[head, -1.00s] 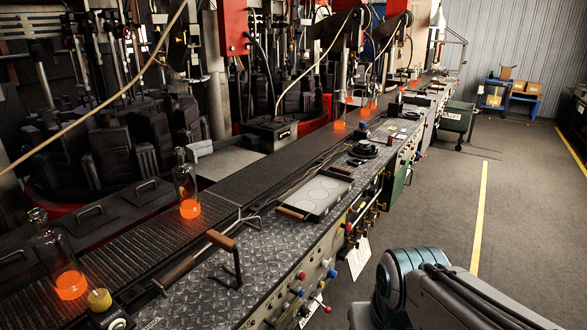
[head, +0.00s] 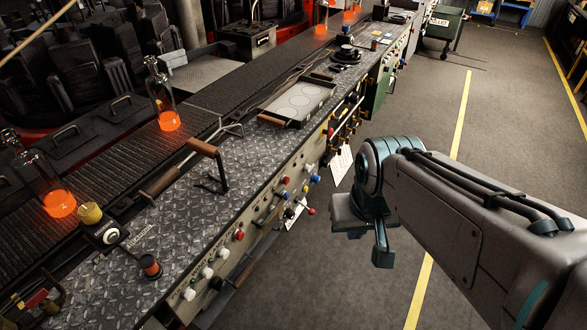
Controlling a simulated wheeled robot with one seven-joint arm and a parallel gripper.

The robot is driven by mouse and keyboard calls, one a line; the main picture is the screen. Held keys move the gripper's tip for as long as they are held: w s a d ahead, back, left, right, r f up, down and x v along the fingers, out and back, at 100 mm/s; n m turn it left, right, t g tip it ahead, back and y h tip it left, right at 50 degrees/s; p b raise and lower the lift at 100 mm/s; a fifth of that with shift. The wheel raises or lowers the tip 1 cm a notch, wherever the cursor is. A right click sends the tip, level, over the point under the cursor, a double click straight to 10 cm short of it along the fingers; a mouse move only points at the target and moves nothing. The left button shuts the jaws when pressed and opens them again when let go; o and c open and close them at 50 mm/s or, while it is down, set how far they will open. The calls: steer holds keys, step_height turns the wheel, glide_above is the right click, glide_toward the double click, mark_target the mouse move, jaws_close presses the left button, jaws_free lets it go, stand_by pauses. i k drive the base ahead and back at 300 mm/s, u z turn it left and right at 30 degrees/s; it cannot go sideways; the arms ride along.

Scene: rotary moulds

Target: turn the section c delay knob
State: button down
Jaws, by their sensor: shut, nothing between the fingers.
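Several small knobs are on the front panel of the long bench, including white knobs (head: 207,272), a red knob (head: 239,236) and a blue knob (head: 315,179). A control box with a white-ringed dial (head: 107,236) and a yellow cap (head: 90,213) stands on the bench top at left. The labels are too small to read, so I cannot tell which is the section c delay knob. My gripper (head: 376,252) hangs at the end of my arm, right of the panel and over the floor. It is shut, empty and apart from every knob.
The bench top is a diamond-plate sheet (head: 190,215) with a wooden-handled lever (head: 207,155). Glowing orange bottles (head: 165,110) stand on the conveyor behind it. A paper tag (head: 340,163) hangs from the panel. The floor (head: 320,280) is clear in front, with a yellow line (head: 462,125).

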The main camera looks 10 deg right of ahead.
mark_target(289, 214)
steer(key=k, duration=0.5)
steer(key=z, duration=0.95)
steer(key=i, duration=0.7)
steer(key=u, duration=1.25)
